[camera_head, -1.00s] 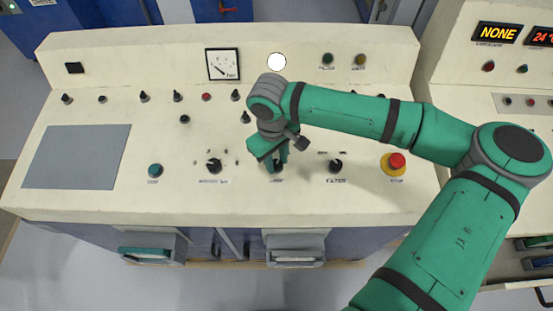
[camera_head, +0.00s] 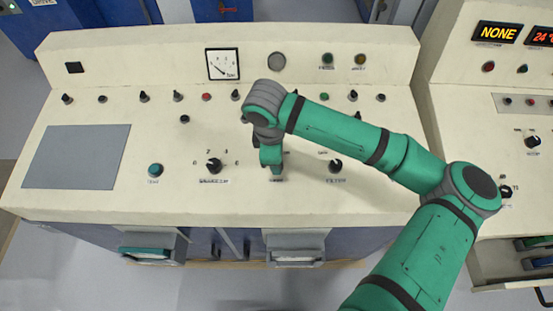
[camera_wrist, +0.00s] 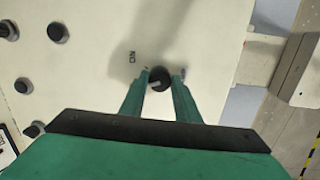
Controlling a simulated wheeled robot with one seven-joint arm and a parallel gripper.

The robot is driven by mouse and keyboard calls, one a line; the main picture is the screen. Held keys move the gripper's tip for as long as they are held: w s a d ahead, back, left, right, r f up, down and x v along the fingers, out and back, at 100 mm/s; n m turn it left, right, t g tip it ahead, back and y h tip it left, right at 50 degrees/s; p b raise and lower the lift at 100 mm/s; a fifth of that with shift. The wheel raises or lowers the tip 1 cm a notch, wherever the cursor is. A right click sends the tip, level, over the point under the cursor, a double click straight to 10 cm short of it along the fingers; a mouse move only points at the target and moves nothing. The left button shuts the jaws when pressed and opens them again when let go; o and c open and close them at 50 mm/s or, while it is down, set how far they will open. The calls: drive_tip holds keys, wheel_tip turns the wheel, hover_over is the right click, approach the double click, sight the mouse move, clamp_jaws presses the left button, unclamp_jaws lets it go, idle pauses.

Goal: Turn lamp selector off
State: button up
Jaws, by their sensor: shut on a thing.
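The lamp selector is a black round knob with a light pointer mark, and it shows in the wrist view (camera_wrist: 159,78) between my fingertips. An "ON" label (camera_wrist: 132,57) is printed on the cream panel beside it. My gripper (camera_head: 272,168) is over the knob on the console and hides it in the head view. In the wrist view my gripper (camera_wrist: 162,76) has its two green fingers shut on the knob. The round lamp (camera_head: 277,61) on the console's upright back is grey and unlit.
A black selector knob (camera_head: 213,166) stands left of my gripper, and the filter knob (camera_head: 335,166) stands to the right. A teal button (camera_head: 155,170) is at the front left. Several small switches line the back. A dial meter (camera_head: 223,64) is on the upright panel.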

drive_tip(key=shift+n, duration=0.6)
drive_tip(key=o, duration=1)
drive_tip(key=shift+w, duration=0.1)
drive_tip(key=shift+o, duration=0.2)
drive_tip(key=shift+r, duration=0.1)
wheel_tip(320, 180, up, 11)
drive_tip(key=s, duration=0.1)
drive_tip(key=shift+s+a+f, duration=0.15)
drive_tip(key=shift+a+f, duration=0.05)
drive_tip(key=shift+a, duration=0.25)
drive_tip(key=shift+s+f, duration=0.1)
